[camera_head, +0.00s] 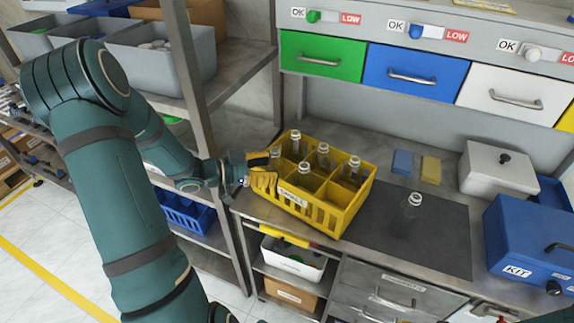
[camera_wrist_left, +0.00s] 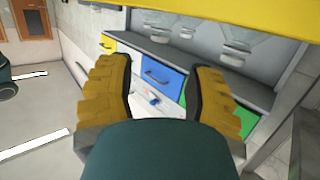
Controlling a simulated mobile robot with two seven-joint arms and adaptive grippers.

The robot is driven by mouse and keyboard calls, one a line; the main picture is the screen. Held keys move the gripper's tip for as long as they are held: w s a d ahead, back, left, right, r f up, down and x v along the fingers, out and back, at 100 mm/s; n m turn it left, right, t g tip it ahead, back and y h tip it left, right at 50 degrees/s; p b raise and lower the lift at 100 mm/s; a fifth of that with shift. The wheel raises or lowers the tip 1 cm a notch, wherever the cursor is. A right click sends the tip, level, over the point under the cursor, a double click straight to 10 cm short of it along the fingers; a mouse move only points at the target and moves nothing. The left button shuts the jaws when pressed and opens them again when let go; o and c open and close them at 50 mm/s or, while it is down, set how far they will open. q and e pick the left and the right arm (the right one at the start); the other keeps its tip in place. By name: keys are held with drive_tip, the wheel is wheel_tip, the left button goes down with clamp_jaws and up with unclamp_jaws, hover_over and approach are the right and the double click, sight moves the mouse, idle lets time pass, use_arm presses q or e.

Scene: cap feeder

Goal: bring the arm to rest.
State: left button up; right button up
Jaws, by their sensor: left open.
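My left arm (camera_head: 105,190) comes in from the left of the head view and reaches toward the workbench. My left gripper (camera_head: 262,170), with yellow fingers, is at the left end of the yellow crate (camera_head: 333,216). I cannot tell whether it touches the crate. In the left wrist view the two fingers of my left gripper (camera_wrist_left: 165,85) stand wide apart, with nothing seen held between them. My right gripper is not in view.
The crate holds several clear bottles. One more bottle (camera_head: 411,206) stands on the dark mat (camera_head: 440,232). A blue KIT box (camera_head: 522,238) and a grey lidded box (camera_head: 492,172) are at the right. A shelf post (camera_head: 192,75) rises near my left arm.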

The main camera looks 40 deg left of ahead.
use_arm(q)
drive_tip(key=shift+v, duration=1)
